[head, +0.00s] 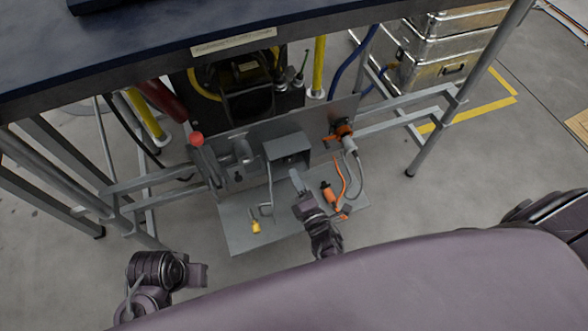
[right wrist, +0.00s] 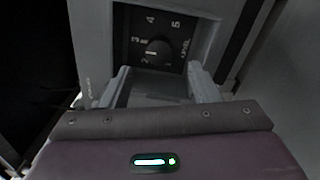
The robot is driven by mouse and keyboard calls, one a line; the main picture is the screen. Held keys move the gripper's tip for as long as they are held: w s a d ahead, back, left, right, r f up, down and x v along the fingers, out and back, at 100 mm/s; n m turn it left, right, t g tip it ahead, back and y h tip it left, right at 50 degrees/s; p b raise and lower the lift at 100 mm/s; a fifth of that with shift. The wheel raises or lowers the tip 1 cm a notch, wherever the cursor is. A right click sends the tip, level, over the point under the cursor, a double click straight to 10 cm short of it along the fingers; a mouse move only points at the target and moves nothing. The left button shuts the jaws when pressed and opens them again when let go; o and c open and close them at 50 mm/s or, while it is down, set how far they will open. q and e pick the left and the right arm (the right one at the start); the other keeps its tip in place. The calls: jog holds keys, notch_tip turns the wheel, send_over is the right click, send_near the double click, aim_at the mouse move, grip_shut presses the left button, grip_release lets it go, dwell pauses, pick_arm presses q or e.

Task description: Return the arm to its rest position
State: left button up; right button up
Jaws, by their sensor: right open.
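My right gripper (head: 299,182) is in front of a small grey box (head: 288,146) on the low grey panel under the table. In the right wrist view, its two fingers (right wrist: 158,82) are spread apart with nothing held between them. Beyond the fingertips is a black dial (right wrist: 158,50) with numbers around it, set in a light grey housing. A gap seems to separate the fingers from the dial, but I cannot tell its size. My left gripper (head: 197,275) is at the lower left of the head view, clear of the panel; its fingers cannot be made out.
The dark table top (head: 130,60) overhangs the panel. A red-knobbed lever (head: 197,139) stands left of the box. An orange plug (head: 328,194) with cables lies to the right, and a yellow piece (head: 256,227) at the front. Metal cases (head: 440,68) stand behind. Floor in front is free.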

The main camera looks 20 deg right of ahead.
jog(key=shift+s, duration=0.25)
dwell(0.4)
